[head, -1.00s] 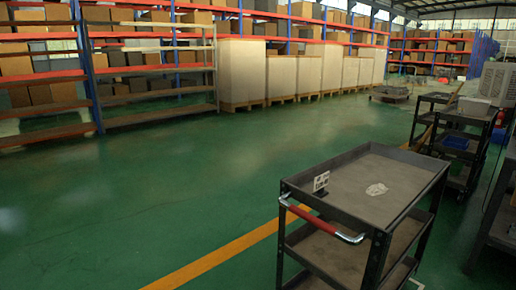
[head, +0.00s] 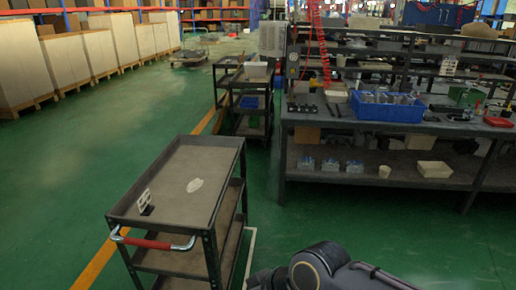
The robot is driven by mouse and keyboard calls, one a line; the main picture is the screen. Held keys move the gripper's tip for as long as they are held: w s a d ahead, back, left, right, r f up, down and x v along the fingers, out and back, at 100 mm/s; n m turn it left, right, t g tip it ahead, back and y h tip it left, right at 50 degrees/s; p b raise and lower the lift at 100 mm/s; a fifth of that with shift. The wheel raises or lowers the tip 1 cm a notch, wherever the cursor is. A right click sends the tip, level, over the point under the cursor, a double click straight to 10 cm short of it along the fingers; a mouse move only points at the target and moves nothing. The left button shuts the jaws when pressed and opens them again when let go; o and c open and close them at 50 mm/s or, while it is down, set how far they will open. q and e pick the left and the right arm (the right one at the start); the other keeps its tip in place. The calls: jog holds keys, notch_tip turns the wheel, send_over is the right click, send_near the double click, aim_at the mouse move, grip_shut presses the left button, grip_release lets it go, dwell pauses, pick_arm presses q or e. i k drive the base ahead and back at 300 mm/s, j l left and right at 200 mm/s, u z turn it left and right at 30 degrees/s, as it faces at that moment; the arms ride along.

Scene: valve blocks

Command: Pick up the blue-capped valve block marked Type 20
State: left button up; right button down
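Several small grey blocks with blue parts (head: 330,165) stand in a row on the lower shelf of the workbench (head: 400,126). They may be valve blocks, but they are too small to read any type marking. A blue bin (head: 386,113) on the bench top holds several grey pieces. I cannot tell whether a Type 20 block is among any of these. Part of my own dark arm (head: 320,268) shows at the bottom edge. Neither of my grippers can be made out.
Green floor is open in front of the bench.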

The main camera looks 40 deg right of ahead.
aim_at(356, 167)
jog(key=l+z, duration=0.15)
jog(key=z, duration=0.25)
jog(key=l+z, duration=0.15)
jog(key=z, duration=0.3)
jog(key=i+l+z, duration=0.4)
jog(key=l, duration=0.3)
jog(key=i+l+z, duration=0.35)
jog(key=i+l, duration=0.9)
jog(key=k+l+z, duration=0.05)
